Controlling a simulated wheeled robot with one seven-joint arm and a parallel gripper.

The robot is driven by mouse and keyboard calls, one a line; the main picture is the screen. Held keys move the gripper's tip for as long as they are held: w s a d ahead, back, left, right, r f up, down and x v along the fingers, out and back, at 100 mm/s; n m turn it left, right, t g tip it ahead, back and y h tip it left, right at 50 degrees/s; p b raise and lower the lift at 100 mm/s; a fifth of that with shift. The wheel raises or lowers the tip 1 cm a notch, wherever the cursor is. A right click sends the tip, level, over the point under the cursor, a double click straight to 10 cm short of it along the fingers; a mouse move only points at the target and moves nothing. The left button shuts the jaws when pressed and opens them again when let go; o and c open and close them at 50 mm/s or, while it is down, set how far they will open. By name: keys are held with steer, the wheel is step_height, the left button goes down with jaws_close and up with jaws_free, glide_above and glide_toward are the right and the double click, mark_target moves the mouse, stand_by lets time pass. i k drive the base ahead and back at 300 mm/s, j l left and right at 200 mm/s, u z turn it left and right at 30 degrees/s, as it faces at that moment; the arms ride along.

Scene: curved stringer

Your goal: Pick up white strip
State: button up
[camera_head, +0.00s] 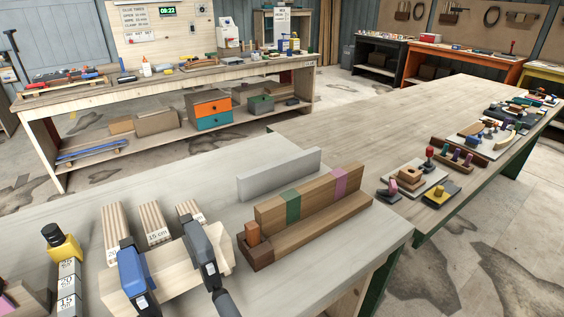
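A white strip (279,175), a long plain pale board, stands on its long edge on the near grey-topped workbench. It lies behind a wooden holder (318,221) and runs roughly parallel to it, with its right end farther back. Its lower front at the right is close to the holder's back board; I cannot tell whether they touch. Its top edge and left end are clear. My gripper is not in this view.
The holder's back board has a green band (291,206) and a purple band (340,184). Left of it are a blue clamp (134,275), a dark clamp (203,252) and labelled wooden strips (154,223). The bench behind the white strip is clear.

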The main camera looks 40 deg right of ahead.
mark_target(252, 184)
steer(key=i+l+u, duration=0.2)
steer(key=l, duration=0.7)
steer(key=i+l+u, duration=0.15)
steer(key=l, duration=0.8)
steer(key=i+l+u, duration=0.2)
steer(key=l, duration=0.75)
steer(key=l+u, duration=0.15)
steer(key=l, duration=0.8)
steer(key=i+j, duration=0.1)
